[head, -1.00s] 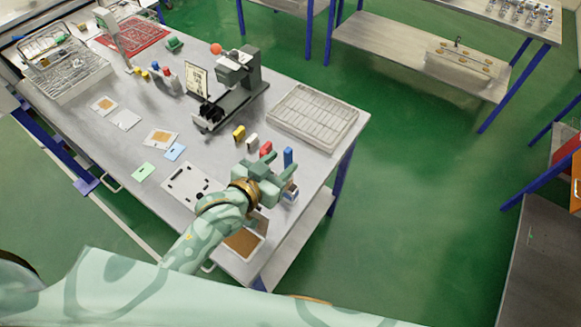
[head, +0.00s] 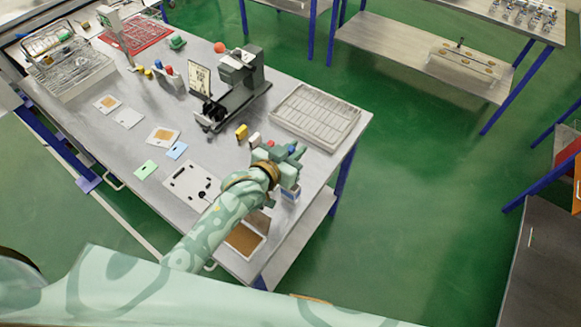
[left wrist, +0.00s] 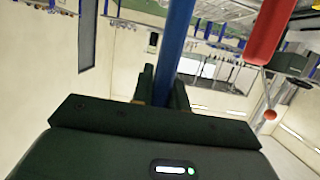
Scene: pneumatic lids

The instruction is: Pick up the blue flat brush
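The blue flat brush (left wrist: 176,40) shows in the left wrist view as a long blue shape running from the top edge down between the two dark fingers of my left gripper (left wrist: 162,85). It fills most of the gap, but I cannot tell if both fingers press on it. In the head view my left gripper (head: 289,160) is at the table's right edge. A small blue part of the brush (head: 291,149) shows there; the gripper hides the rest. My right gripper is not in view.
A red object (left wrist: 270,32) stands close beside the brush in the left wrist view. A yellow object (head: 242,131) and a white one (head: 255,140) stand left of the gripper. A grey compartment tray (head: 315,117) lies behind, on the metal table (head: 215,155).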

